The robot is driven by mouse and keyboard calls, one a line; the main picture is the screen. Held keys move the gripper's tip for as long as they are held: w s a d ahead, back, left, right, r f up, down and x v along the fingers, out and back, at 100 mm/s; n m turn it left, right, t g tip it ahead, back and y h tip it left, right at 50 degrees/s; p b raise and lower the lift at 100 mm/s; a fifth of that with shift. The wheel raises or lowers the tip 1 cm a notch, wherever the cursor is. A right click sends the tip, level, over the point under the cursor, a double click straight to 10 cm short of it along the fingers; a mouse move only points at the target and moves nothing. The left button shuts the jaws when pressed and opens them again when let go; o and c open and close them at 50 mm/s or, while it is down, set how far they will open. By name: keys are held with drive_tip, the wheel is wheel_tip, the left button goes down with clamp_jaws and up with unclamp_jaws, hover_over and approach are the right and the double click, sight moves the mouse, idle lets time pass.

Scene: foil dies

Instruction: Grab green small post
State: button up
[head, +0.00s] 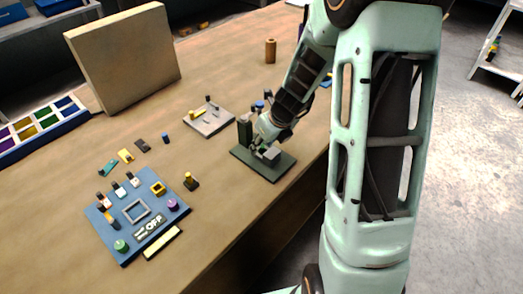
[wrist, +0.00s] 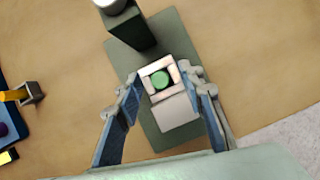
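A small round green post (wrist: 160,80) stands inside a pale square frame (wrist: 172,68) on a dark green base plate (wrist: 125,65), seen from above in the wrist view. My gripper (wrist: 161,82) is open, with one blue-padded finger left of the frame and the other right of it. No contact is visible; the height gap cannot be told. In the head view my gripper (head: 264,146) is low over the base plate (head: 250,164) and largely hides the post.
A dark upright block (head: 244,130) stands on the plate beside my gripper. A grey plate (head: 207,121) and a blue board (head: 122,228) with several pieces, including a green knob (head: 120,245), lie to the left. The table's front edge is close.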

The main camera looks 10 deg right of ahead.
drive_tip(key=shift+c, duration=0.4)
clamp_jaws()
drive_tip(key=shift+r, duration=0.15)
